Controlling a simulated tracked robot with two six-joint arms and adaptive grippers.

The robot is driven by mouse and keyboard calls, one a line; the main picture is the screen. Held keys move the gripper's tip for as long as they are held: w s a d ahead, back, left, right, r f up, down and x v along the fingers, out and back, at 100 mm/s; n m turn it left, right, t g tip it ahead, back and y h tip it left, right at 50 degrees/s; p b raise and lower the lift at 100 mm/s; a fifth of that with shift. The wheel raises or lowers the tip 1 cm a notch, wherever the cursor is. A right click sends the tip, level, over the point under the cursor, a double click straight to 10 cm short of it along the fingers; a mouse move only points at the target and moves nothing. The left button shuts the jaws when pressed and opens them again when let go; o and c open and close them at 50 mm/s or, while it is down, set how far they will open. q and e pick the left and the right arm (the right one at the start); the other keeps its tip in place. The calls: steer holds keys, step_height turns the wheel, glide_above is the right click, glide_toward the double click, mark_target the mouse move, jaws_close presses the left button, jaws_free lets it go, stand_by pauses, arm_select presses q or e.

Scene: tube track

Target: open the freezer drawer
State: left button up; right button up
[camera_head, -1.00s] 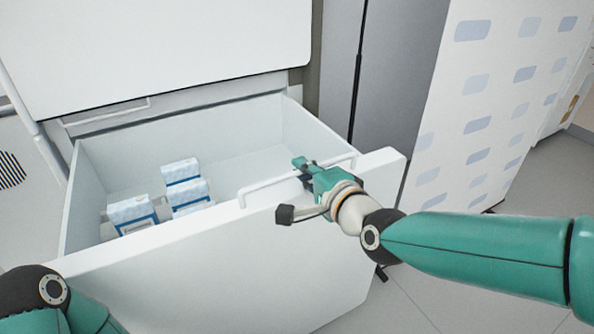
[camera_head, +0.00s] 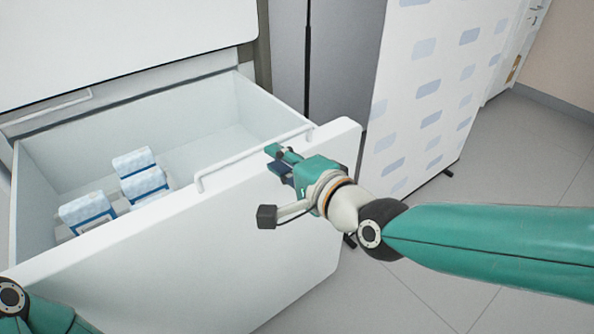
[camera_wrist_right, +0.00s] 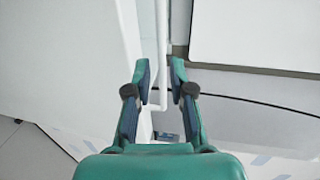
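The white freezer drawer (camera_head: 215,255) stands pulled out, with its inside showing. Its white bar handle (camera_head: 225,170) runs along the top of the front panel. My right gripper (camera_head: 273,158) is at the handle, in front of the drawer front, with its fingertips overlapping the bar in the head view. In the right wrist view, the two fingers of the right gripper (camera_wrist_right: 160,78) are apart and the handle (camera_wrist_right: 162,40) shows between them; I cannot tell whether they touch it. My left gripper is out of view; only part of my left arm shows at the lower left.
Several blue-and-white boxes (camera_head: 138,172) lie in the drawer. The white freezer body (camera_head: 110,40) rises behind it. A white panel with blue patches (camera_head: 425,95) stands to the right. The tiled floor (camera_head: 530,200) at the right is clear.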

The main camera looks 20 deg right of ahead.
steer(key=v, duration=0.5)
steer(key=shift+s+d, duration=0.1)
steer(key=shift+s, duration=0.15)
